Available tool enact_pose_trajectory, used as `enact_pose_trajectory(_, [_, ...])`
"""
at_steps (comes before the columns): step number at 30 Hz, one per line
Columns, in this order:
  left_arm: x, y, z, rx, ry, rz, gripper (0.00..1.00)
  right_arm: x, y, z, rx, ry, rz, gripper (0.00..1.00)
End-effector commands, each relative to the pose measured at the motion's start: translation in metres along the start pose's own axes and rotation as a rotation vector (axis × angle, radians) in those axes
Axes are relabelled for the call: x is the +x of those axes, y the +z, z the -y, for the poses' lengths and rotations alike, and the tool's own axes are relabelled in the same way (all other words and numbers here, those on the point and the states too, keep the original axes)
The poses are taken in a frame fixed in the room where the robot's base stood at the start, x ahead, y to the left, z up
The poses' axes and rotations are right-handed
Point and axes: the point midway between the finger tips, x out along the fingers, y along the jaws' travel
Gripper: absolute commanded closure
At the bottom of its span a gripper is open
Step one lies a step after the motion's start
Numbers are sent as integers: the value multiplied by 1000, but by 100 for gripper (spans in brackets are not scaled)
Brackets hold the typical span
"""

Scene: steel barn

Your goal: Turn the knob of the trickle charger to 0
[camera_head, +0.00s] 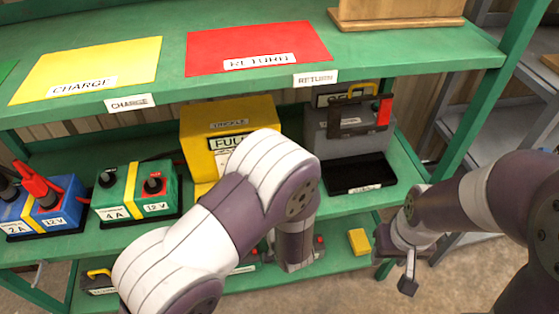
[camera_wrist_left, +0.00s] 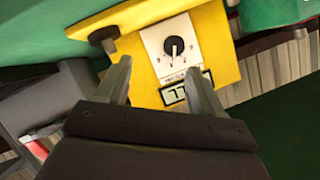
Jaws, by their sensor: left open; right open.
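The yellow trickle charger (camera_head: 200,120) stands on the middle shelf, with a "FULL" sign on it; my left arm hides its lower right part in the head view. In the left wrist view the charger (camera_wrist_left: 214,42) appears turned over. Its round black knob (camera_wrist_left: 174,46) sits on a white dial plate (camera_wrist_left: 163,60); the dial marks are too small to read. My left gripper (camera_wrist_left: 160,85) is open, its fingers apart, pointing towards the charger with the knob beyond the tips. No contact shows. My right gripper (camera_head: 400,268) is open and empty at the lower right, away from the charger.
A blue battery (camera_head: 62,212) and a green battery (camera_head: 122,214) stand left of the charger. A grey device (camera_head: 330,143) with a black tray stands right. A yellow mat (camera_head: 90,68) and red mat (camera_head: 255,45) lie on the top shelf. A yellow block (camera_head: 359,241) lies below.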

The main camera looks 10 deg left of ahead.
Motion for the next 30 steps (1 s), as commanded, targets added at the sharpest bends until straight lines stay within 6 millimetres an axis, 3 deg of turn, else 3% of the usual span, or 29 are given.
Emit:
enact_pose_trajectory(5, [15,-8,10,48,-45,-37,33,2,1,0,-1,0,0,57])
enact_pose_trajectory(12, [76,-9,12,45,-44,-35,33,9,2,0,0,0,1,57])
enact_pose_trajectory(18, [114,-12,13,45,-40,-37,33,12,2,0,0,0,1,57])
enact_pose_trajectory(22, [125,-13,14,44,-39,-37,33,13,2,0,0,0,1,57])
enact_pose_trajectory(30, [126,-14,14,45,-37,-38,33,13,2,0,0,0,1,57])
